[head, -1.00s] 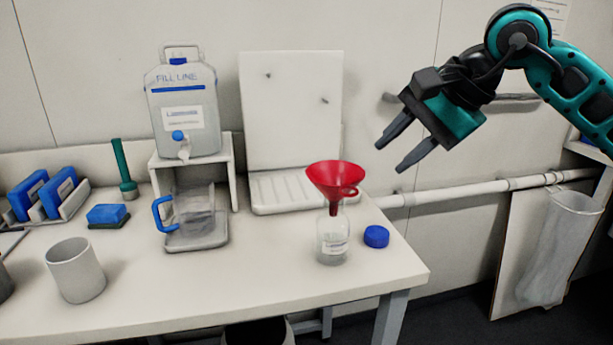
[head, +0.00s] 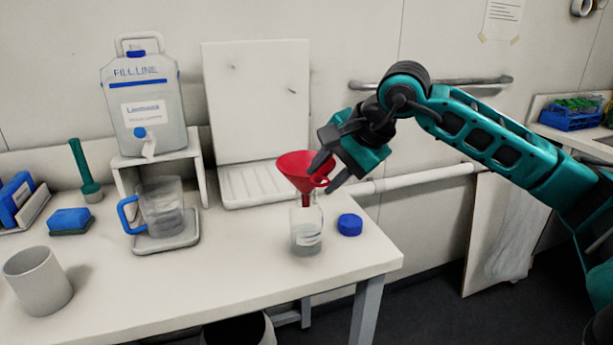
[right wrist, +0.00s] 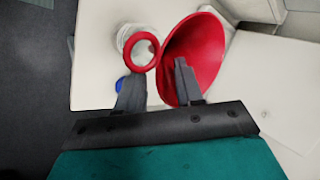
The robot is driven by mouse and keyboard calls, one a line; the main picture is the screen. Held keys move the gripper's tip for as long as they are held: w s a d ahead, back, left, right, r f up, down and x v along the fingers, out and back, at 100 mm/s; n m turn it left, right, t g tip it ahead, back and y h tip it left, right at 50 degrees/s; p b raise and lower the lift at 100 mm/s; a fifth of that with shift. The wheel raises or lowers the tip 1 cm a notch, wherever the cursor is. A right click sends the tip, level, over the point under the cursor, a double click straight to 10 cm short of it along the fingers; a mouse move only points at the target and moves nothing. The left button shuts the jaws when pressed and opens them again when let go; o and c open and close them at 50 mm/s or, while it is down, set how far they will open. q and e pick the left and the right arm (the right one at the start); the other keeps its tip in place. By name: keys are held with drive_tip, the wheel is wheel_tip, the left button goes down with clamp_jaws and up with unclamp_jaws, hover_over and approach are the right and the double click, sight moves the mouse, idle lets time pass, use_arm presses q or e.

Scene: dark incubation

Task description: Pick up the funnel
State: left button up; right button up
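The red funnel (head: 297,170) sits upright in the neck of a clear bottle (head: 306,232) near the right end of the table. My right gripper (head: 327,177) is open at the funnel's right side, by its ring handle (head: 321,181). In the right wrist view the funnel (right wrist: 196,52) and its ring handle (right wrist: 142,48) lie just ahead of the fingertips. One finger shows against the funnel's cone and the other by the ring; I cannot tell whether they touch. My left gripper is not in view.
A blue cap (head: 350,225) lies right of the bottle. A drying rack (head: 262,187) stands behind. A jug (head: 160,207) sits under a container (head: 150,108) on a stand. A white cup (head: 38,279) is at front left. The table's front middle is clear.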

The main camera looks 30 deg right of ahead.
drive_tip(key=shift+x, duration=0.95)
drive_tip(key=shift+c, duration=0.2)
clamp_jaws()
